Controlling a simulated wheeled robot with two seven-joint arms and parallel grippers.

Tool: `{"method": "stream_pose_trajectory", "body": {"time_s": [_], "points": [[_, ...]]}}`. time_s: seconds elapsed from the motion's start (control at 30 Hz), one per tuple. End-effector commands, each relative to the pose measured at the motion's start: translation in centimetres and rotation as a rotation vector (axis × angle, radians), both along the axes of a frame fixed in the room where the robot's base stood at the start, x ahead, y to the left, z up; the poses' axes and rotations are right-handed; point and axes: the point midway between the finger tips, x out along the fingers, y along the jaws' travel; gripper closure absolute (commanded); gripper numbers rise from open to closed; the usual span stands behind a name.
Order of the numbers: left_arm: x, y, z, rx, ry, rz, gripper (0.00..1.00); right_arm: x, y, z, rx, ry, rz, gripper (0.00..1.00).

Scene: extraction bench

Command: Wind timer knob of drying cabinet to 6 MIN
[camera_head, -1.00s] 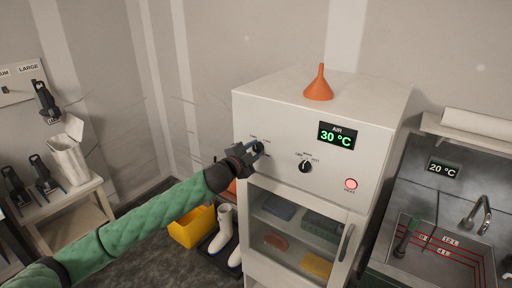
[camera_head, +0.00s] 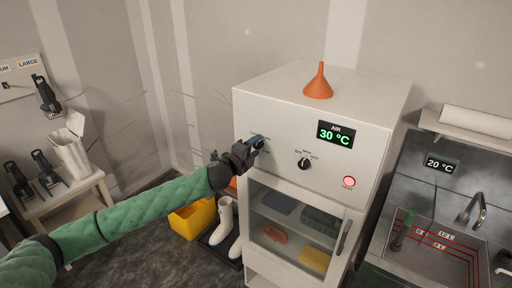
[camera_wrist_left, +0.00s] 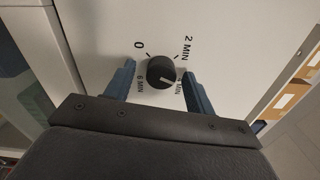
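The white drying cabinet (camera_head: 287,130) stands in the middle of the head view. Its timer knob (camera_wrist_left: 161,72) is black with a white pointer line and shows in the left wrist view. The marks around it are 0, 2 MIN, a partly hidden one that looks like 4 MIN, and 6 MIN (camera_wrist_left: 140,85). The pointer lies between the partly hidden mark and 6 MIN, nearer the former. My left gripper (camera_wrist_left: 159,69) is open, one blue finger on each side of the knob with a gap on both sides.
A second knob (camera_head: 304,163), a red lamp (camera_head: 349,182) and a display reading 30 °C (camera_head: 336,134) are on the same panel. An orange funnel (camera_head: 318,82) stands on top. A sink (camera_head: 440,250) is at the right. A yellow bin (camera_head: 194,221) and white boots are on the floor.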

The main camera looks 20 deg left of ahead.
Motion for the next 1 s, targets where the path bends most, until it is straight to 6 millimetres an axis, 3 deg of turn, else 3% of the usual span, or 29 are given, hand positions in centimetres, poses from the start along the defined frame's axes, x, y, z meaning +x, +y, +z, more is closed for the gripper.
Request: {"method": "stream_pose_trajectory", "body": {"time_s": [0.23,1.0], "points": [[-0.04,-0.04,-0.25,-0.109,0.04,0.0,0.45,-0.01,0.0,-0.52,0.0,0.0,0.0,1.0],[-0.02,-0.02,0.13,-1.025,0.371,0.001,0.45,0.0,-0.01,-0.34,0.0,0.0,0.0,1.0]]}}
